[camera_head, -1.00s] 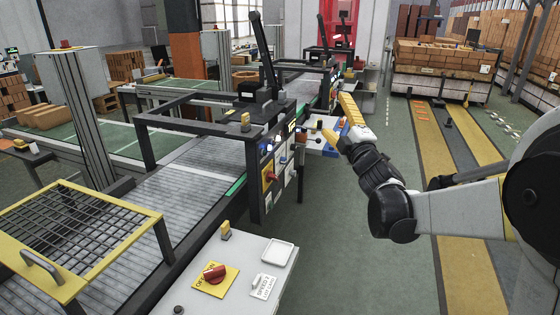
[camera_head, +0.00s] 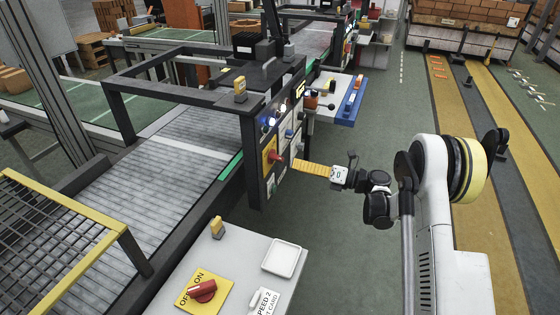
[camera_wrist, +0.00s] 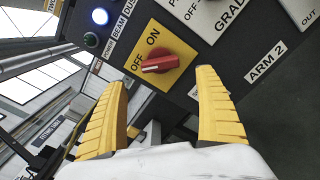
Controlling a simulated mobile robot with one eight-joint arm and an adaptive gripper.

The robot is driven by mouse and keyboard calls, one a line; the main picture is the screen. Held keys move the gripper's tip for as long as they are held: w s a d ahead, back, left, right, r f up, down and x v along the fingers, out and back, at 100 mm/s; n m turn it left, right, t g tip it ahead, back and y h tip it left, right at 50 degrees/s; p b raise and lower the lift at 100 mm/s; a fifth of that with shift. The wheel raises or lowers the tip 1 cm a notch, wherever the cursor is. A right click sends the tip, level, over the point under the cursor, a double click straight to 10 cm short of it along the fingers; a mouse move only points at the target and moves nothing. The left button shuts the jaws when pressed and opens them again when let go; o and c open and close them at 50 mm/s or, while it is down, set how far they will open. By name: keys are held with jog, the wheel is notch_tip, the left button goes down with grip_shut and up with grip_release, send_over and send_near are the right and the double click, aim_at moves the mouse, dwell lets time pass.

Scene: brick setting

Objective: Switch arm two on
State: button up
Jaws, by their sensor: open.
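A red rotary knob on a yellow OFF/ON plate (camera_wrist: 152,83) sits on the dark panel beside an ARM 2 label (camera_wrist: 267,61). The knob (camera_wrist: 158,63) has its pale-marked end turned left, near the word OFF. In the head view, this knob (camera_head: 277,157) is on the side of the machine frame. My gripper (camera_wrist: 162,79) is open, its yellow fingers pointing at the panel on either side of the knob's lower edge. It also shows in the head view (camera_head: 296,164), close in front of the knob. Whether the fingers touch it, I cannot tell.
A nearer console holds another red OFF/ON knob (camera_head: 203,291) and a white tray (camera_head: 282,258). A lit blue-white lamp (camera_wrist: 100,15) and a green button (camera_wrist: 91,40) are on the panel. The GRADE plate (camera_wrist: 212,15) is right of the knob.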

aim_at(281, 161)
jog(key=b+x, duration=0.1)
jog(key=x, duration=0.6)
jog(key=shift+d+b, duration=0.1)
jog(key=shift+b, duration=0.2)
jog(key=c, duration=1.2)
